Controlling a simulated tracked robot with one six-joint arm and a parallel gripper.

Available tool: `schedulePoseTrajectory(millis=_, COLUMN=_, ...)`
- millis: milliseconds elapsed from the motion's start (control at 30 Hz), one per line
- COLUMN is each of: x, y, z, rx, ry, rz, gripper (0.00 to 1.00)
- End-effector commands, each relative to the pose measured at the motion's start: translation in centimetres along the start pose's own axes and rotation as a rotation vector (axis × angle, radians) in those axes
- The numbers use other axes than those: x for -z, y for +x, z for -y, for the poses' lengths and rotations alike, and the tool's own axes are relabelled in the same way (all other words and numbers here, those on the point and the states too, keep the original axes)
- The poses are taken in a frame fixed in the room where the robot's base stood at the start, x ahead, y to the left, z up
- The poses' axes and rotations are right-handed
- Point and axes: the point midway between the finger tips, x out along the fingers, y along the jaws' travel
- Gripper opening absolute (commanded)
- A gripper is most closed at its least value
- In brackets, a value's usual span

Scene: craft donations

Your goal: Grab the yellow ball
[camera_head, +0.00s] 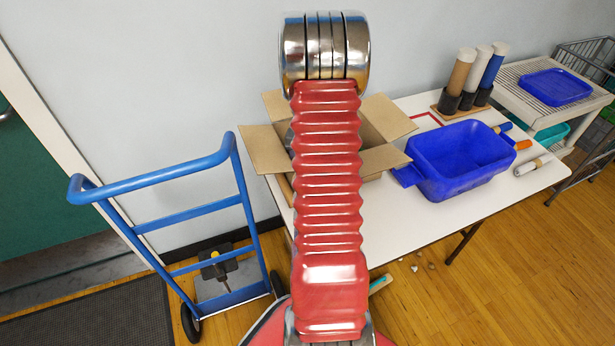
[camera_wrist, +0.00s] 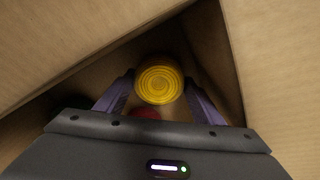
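The yellow ball (camera_wrist: 159,80) shows in the wrist view, inside the cardboard box and near the tips of my gripper. It has ringed markings on its face. My gripper (camera_wrist: 160,84) has its two purple fingers apart, one on each side of the ball; I cannot tell whether they touch it. A red thing (camera_wrist: 146,113) lies partly hidden below the ball. In the head view the open cardboard box (camera_head: 265,160) stands on the white table, mostly behind my red arm, which hides my gripper and the ball.
A blue bin (camera_head: 460,158) stands on the white table (camera_head: 405,230) right of the box. Several tubes (camera_head: 478,75) stand in a holder behind it. A blue hand truck (camera_head: 160,180) is on the floor at left. Cardboard flaps (camera_wrist: 270,70) crowd my gripper.

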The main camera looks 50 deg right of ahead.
Motion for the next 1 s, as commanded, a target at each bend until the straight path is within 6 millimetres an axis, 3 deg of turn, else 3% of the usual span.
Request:
schedulePoseTrajectory(millis=333, x=0.0, y=0.0, z=0.0, rx=0.000, ry=0.000, rz=0.000, gripper=0.37)
schedulePoseTrajectory(millis=667, x=0.0, y=-0.3, z=0.1, rx=0.000, ry=-0.001, rz=-0.001, gripper=0.36)
schedulePoseTrajectory(millis=833, x=0.1, y=-1.9, z=0.1, rx=0.001, ry=-0.001, rz=-0.003, gripper=0.36)
schedulePoseTrajectory(millis=1000, x=0.1, y=-4.8, z=0.1, rx=0.001, ry=-0.001, rz=-0.004, gripper=0.36)
